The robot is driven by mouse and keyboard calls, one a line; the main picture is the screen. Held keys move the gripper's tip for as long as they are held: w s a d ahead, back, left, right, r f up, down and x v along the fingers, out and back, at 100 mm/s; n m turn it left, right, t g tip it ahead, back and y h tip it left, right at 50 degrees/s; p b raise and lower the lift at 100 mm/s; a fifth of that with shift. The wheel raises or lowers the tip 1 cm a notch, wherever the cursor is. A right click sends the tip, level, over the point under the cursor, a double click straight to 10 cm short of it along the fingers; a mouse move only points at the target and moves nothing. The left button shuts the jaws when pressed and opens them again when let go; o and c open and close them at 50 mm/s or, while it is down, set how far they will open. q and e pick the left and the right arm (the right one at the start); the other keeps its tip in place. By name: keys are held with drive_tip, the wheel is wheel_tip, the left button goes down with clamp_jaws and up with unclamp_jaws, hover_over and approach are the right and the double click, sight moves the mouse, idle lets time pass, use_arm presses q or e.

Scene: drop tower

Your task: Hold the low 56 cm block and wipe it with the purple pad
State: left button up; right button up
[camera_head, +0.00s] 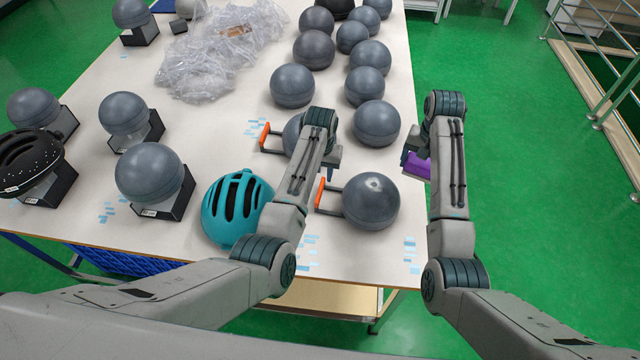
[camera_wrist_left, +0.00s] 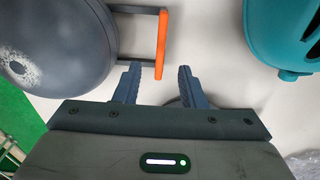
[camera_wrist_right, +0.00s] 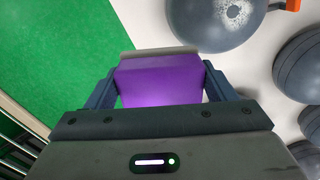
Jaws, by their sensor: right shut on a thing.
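A dark grey ball-shaped block (camera_head: 370,201) with a pale chalky smudge on top sits at the table's near right; its orange handle (camera_head: 320,193) sticks out to the left. The smudge also shows on this block in the left wrist view (camera_wrist_left: 50,45). I cannot read a size on it. My left gripper (camera_wrist_left: 159,72) is open, with the orange handle's end between its fingertips in the picture; contact cannot be told. My right gripper (camera_wrist_right: 160,75) is shut on the purple pad (camera_wrist_right: 160,82), held off the table's right edge; the pad also shows in the head view (camera_head: 417,166).
A second block (camera_head: 293,134) with an orange handle stands farther back, partly behind my left arm. A teal helmet (camera_head: 236,207) lies left of the smudged block. More grey balls, a black helmet (camera_head: 30,160) and clear plastic wrap (camera_head: 215,60) cover the table (camera_head: 225,125).

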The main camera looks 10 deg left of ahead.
sight(320, 189)
use_arm(q)
wheel_tip(320, 189, down, 10)
drive_tip(key=shift+f, duration=0.15)
idle(0.3)
clamp_jaws()
idle(1.4)
